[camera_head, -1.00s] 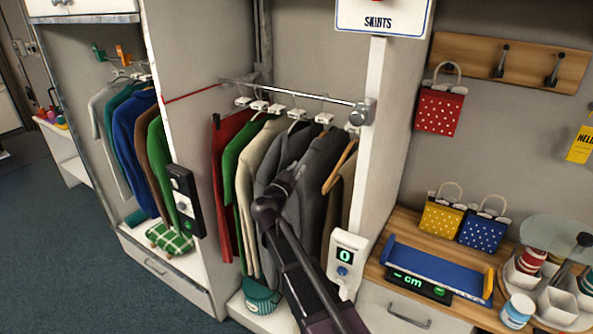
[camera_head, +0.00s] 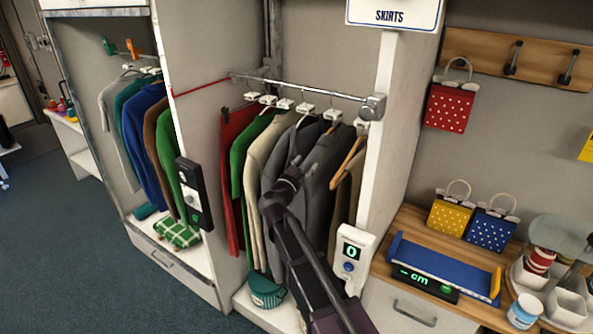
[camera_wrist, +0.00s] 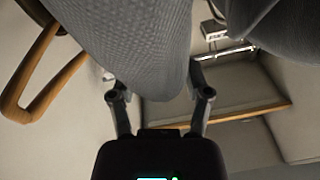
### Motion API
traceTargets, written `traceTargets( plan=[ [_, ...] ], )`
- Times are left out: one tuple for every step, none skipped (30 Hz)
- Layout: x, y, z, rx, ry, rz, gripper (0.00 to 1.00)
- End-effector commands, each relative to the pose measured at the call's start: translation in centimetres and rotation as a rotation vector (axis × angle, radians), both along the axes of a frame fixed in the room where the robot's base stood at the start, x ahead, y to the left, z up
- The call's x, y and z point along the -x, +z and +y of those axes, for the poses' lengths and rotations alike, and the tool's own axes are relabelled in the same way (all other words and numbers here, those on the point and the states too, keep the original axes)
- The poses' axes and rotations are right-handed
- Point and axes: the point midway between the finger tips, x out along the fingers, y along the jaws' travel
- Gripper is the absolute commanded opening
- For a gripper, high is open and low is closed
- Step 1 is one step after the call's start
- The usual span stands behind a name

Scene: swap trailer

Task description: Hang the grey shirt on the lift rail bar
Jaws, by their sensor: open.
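The lift rail bar (camera_head: 310,90) is a thin metal bar across the top of the middle bay. Several garments hang below it on white-topped hangers. Two grey garments hang near its right part: a dark grey one (camera_head: 323,190) and a mid-grey one (camera_head: 272,172) to its left. I cannot tell for certain which is the task's grey shirt. My gripper (camera_head: 305,163) is open in front of the grey garments. In the wrist view, textured grey cloth (camera_wrist: 135,45) hangs down between and beyond the open fingers (camera_wrist: 158,88); contact is unclear.
A wooden hanger (camera_head: 348,160) with a brown garment is right of the dark grey one. A control box (camera_head: 350,256) reading 0 is on the right post. Red trousers (camera_head: 232,190) and a green garment hang left.

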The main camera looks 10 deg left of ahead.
Motion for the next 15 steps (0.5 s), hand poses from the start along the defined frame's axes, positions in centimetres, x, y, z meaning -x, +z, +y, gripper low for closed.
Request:
traceTargets(
  plan=[
    [0.0, 0.1, 0.0, 0.000, 0.000, 0.000, 0.64],
    [0.0, 0.1, 0.0, 0.000, 0.000, 0.000, 0.64],
    [0.1, 0.2, 0.0, 0.000, 0.000, -0.001, 0.64],
    [0.1, 0.3, 0.0, 0.001, 0.000, -0.001, 0.64],
    [0.1, 0.4, 0.0, 0.001, 0.000, -0.001, 0.64],
    [0.2, 0.5, 0.0, 0.001, 0.000, -0.001, 0.64],
    [0.2, 0.7, 0.1, 0.001, 0.000, -0.001, 0.64],
    [0.3, 0.8, 0.1, 0.001, 0.000, -0.001, 0.64],
    [0.3, 1.0, 0.1, 0.001, 0.000, -0.001, 0.64],
    [0.4, 1.2, 0.1, 0.001, 0.000, -0.001, 0.64],
    [0.5, 1.4, 0.2, 0.001, 0.000, -0.001, 0.64],
    [0.7, 1.7, 0.2, 0.001, 0.000, -0.001, 0.64],
    [0.8, 2.0, 0.2, 0.001, 0.000, -0.001, 0.64],
    [1.0, 2.2, 0.3, 0.001, 0.000, -0.001, 0.64],
    [1.3, 2.5, 0.4, 0.001, 0.001, -0.001, 0.64]
  ],
)
